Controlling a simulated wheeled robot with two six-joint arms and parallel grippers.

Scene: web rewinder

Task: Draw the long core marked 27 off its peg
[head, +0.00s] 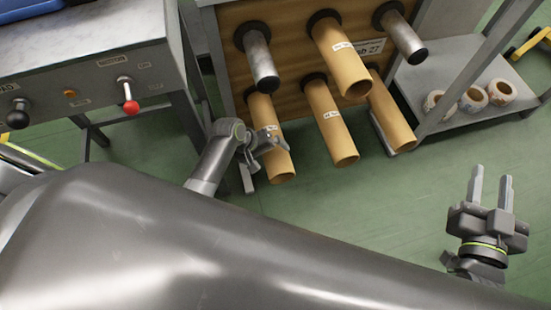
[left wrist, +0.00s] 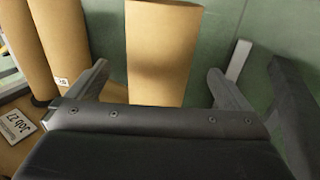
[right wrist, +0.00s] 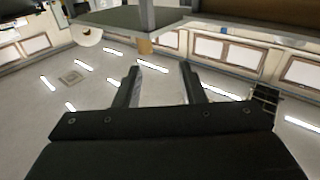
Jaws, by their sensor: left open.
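Tan cardboard cores sit on pegs of a brown panel. The top middle core (head: 342,58) bears a small white label, its print too small to read. A sign reading "27" (head: 369,48) is beside it, and "Job 27" shows upside down in the left wrist view (left wrist: 14,123). My left gripper (head: 262,160) is open at the lower left core (head: 269,140). In the left wrist view a core (left wrist: 162,45) appears between its fingers, with gaps at both sides; contact cannot be told. My right gripper (head: 491,187) is open and empty over the floor at right.
Bare dark-tipped metal pegs (head: 260,60) (head: 404,38) flank the top core. More cores hang at lower middle (head: 331,125) and lower right (head: 390,112). A grey shelf (head: 440,75) with several rolls is at right. A machine with a red-knobbed lever (head: 129,95) is at left.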

